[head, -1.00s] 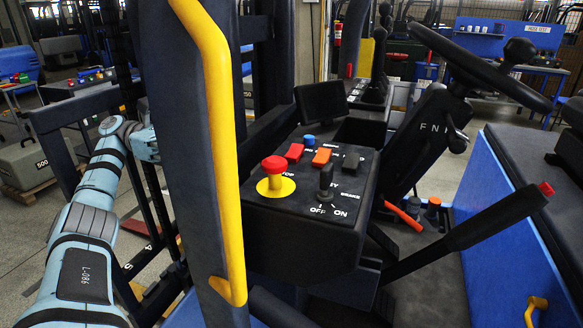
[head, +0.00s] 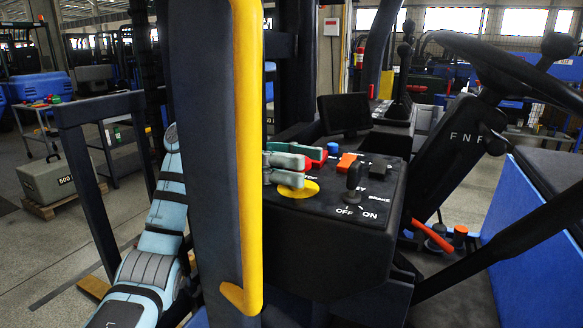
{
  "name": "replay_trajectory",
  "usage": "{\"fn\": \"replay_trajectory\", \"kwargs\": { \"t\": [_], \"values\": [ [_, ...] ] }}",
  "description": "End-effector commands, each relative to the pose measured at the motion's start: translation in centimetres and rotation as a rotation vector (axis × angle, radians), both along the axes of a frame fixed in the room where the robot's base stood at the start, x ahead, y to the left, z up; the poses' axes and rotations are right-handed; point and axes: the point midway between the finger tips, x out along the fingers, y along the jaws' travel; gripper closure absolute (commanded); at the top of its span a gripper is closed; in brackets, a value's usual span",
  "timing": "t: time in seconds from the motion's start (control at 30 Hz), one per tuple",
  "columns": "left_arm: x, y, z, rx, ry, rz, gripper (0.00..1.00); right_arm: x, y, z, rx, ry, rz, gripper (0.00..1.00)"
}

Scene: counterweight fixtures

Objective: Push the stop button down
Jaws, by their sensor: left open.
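The stop button's yellow base (head: 300,190) shows at the left edge of the black control panel (head: 330,230). I cannot tell whether the fingers touch the cap or whether the cap is pressed. My left arm comes up from the lower left and passes behind the pillar. My right gripper is not in the view.
The dark pillar with a yellow rail (head: 248,130) stands in front of my left arm. Red (head: 314,154), orange (head: 346,161) and black switches, a blue knob (head: 333,148) and a key switch (head: 353,180) sit close to the button. A steering wheel (head: 500,62) is at right.

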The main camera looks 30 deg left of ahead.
Motion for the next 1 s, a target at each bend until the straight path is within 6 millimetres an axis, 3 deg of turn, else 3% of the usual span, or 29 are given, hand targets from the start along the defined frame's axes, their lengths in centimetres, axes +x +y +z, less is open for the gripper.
{"fn": "replay_trajectory", "kwargs": {
  "t": [0.27,0.6,0.8,1.0],
  "values": [
    [0.0,-0.4,0.1,-0.001,0.001,0.0,0.48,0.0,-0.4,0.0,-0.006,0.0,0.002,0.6],
    [0.0,-0.3,0.0,-0.001,0.001,0.001,0.99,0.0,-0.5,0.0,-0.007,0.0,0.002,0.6],
    [0.0,-0.3,-0.2,0.0,0.001,0.001,1.0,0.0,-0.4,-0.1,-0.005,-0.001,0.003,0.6],
    [0.0,-0.3,-2.2,0.002,0.002,0.001,1.0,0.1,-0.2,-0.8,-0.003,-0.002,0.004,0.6]
  ]
}}
